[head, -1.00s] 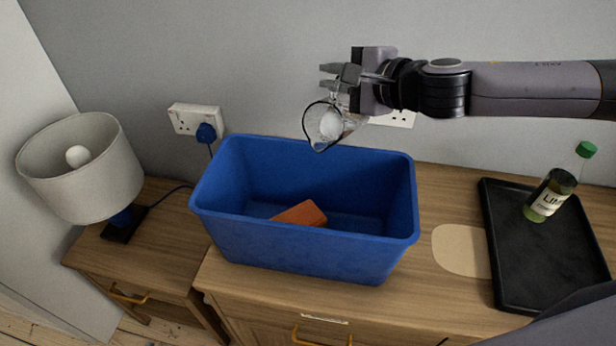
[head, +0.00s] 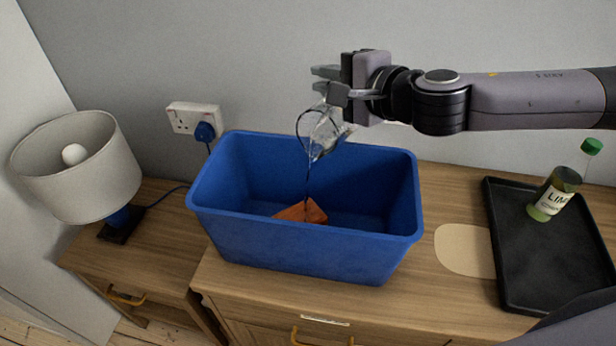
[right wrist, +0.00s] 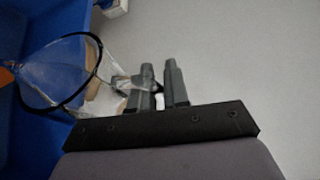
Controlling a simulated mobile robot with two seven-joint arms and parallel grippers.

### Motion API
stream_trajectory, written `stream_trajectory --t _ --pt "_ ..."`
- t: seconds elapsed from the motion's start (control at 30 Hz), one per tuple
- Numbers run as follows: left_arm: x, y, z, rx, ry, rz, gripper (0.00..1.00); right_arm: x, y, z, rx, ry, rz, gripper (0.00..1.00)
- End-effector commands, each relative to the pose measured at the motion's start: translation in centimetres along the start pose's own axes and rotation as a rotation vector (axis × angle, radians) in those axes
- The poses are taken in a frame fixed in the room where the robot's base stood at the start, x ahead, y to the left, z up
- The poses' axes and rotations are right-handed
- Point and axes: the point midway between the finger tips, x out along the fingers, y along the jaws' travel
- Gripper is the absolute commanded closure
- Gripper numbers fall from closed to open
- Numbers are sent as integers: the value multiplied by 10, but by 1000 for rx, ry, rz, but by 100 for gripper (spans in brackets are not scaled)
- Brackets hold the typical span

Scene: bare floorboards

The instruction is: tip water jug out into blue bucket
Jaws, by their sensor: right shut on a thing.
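The water jug (head: 322,132) is clear with a dark rim. It is tipped mouth-down to the left above the blue bucket (head: 300,247), and a thin stream runs from its lip down into the bucket. My right gripper (head: 328,80) is shut on the jug at its upper right side. In the right wrist view the jug (right wrist: 92,85) lies left of my right gripper's fingers (right wrist: 155,85), with the blue bucket (right wrist: 35,130) beyond. An orange-brown block (head: 301,211) lies in the bucket. My left gripper is out of view.
The bucket stands on a wooden dresser (head: 250,280). A black tray (head: 545,275) with a green-capped bottle (head: 553,195) is at the right, beside a pale mat (head: 463,250). A lamp (head: 80,170) stands at the left, near a wall socket (head: 188,118) with a blue plug.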

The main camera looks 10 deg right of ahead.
Motion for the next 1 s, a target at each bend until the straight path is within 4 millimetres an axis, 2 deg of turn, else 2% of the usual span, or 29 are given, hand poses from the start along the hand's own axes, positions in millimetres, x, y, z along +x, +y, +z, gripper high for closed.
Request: stream_trajectory --t 0.4,1.0 --pt "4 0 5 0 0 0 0 -2 0 4 -23 3 -12 100" --pt "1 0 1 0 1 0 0 -4 -2 9 -61 12 -27 100"
